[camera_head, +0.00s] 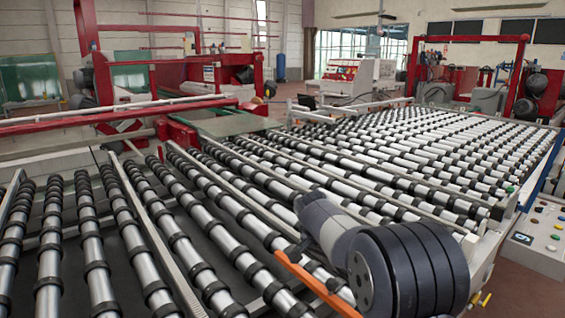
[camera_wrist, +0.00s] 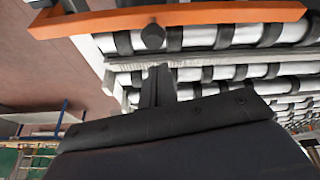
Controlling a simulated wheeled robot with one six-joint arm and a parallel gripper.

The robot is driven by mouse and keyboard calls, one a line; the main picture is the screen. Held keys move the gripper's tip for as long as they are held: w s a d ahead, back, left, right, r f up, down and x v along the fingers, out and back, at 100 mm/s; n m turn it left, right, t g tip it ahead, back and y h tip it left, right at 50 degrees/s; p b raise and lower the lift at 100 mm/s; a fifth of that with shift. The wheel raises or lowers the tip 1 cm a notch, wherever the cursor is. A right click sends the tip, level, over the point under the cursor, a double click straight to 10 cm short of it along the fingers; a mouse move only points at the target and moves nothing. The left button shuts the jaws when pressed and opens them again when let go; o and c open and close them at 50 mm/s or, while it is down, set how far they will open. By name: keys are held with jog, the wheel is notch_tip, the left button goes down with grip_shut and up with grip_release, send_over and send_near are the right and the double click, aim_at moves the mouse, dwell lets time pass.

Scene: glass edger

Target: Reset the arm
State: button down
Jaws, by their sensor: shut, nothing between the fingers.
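My gripper (camera_wrist: 157,86) shows in the wrist view as dark fingers close together, shut and empty, above the roller conveyor. In the head view my grey and black arm reaches over the conveyor at the lower right, and the gripper's fingers cannot be made out there. An orange bar (camera_head: 316,284) runs beside my arm in the head view. It also crosses the top of the wrist view (camera_wrist: 190,16), apart from the fingers in the picture.
The roller conveyor (camera_head: 190,243) with black rings fills the foreground, and another roller bed (camera_head: 420,150) lies behind. Red machine frames (camera_head: 150,75) stand at the back. A button panel (camera_head: 540,236) is at the right edge. Reddish floor (camera_head: 520,285) shows clear at the lower right.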

jog(key=shift+s+d+r, duration=0.55)
jog(key=shift+s+r, duration=0.1)
jog(key=shift+r, duration=0.2)
